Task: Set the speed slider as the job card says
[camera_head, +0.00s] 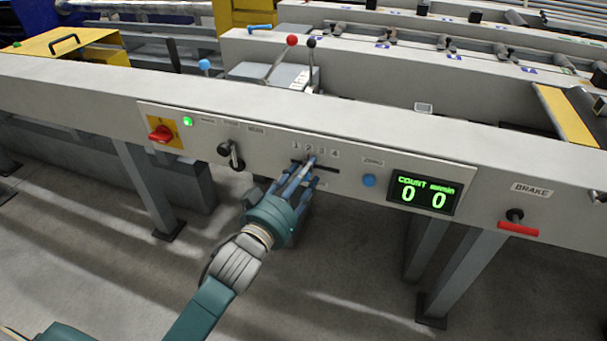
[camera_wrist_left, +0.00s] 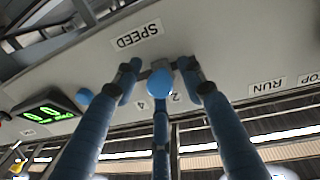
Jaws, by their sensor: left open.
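The speed slider's dark slot (camera_head: 328,168) is in the front panel, below the numbers 1 to 4 (camera_head: 316,150). My left gripper (camera_head: 308,167) is at the slot, its blue fingers open around the slider place. In the left wrist view, the gripper (camera_wrist_left: 160,75) has a rounded blue knob (camera_wrist_left: 160,81) between its fingers, seemingly the slider's. The knob lies between the labels 4 (camera_wrist_left: 141,105) and 2 (camera_wrist_left: 176,97); the 3 is hidden there. I cannot tell whether the fingers touch it. The SPEED label (camera_wrist_left: 138,36) shows upside down. I see no readable job card.
On the panel are a red switch (camera_head: 161,134), a black lever (camera_head: 234,155), a blue button (camera_head: 369,180), a green counter display (camera_head: 423,194) reading 0 0, and a red brake handle (camera_head: 518,229). Red- and black-tipped levers (camera_head: 291,41) stand behind the beam.

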